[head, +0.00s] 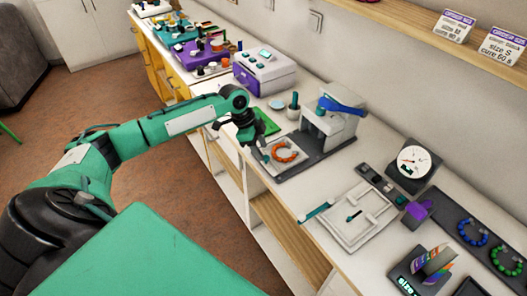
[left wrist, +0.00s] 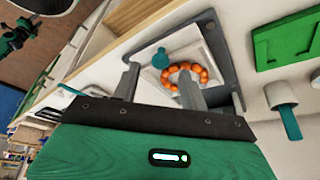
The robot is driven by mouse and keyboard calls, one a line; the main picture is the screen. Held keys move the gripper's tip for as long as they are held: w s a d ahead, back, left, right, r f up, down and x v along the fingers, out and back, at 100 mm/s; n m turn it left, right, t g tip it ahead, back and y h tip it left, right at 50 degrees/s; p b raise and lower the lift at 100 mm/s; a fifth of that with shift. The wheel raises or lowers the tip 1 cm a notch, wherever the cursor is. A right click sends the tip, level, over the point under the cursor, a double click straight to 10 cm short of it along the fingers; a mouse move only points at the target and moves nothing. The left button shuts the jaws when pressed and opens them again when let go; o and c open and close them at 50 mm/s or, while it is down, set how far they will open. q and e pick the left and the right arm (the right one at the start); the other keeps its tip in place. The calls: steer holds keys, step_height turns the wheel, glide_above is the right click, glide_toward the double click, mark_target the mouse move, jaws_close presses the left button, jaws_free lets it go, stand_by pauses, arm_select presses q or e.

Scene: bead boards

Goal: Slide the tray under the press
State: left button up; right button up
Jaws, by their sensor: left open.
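The tray (head: 274,165) is a pale square holding a ring of orange beads (head: 285,152). It lies at the front of the press's dark base plate, out from under the press head. The press (head: 327,126) is grey and white with a blue lever. In the left wrist view, the tray (left wrist: 150,92) has a teal knob (left wrist: 160,58) at its edge. My left gripper (head: 262,151) is over the tray's left side, open and empty. In the left wrist view, its fingers (left wrist: 159,72) are apart, with the knob and beads seen between and beyond them. Contact cannot be told. My right gripper is not in view.
A green tray (head: 266,124) and a cup with a teal stick (head: 293,109) stand behind the gripper. A white board (head: 349,216), a dial gauge (head: 413,163) and a dark bead board (head: 468,225) are to the right.

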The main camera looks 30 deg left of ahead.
arm_select(q)
steer(key=shift+x, duration=1.1)
steer(key=shift+d+f, duration=0.1)
steer(key=shift+f, duration=0.25)
steer(key=shift+c, duration=0.2)
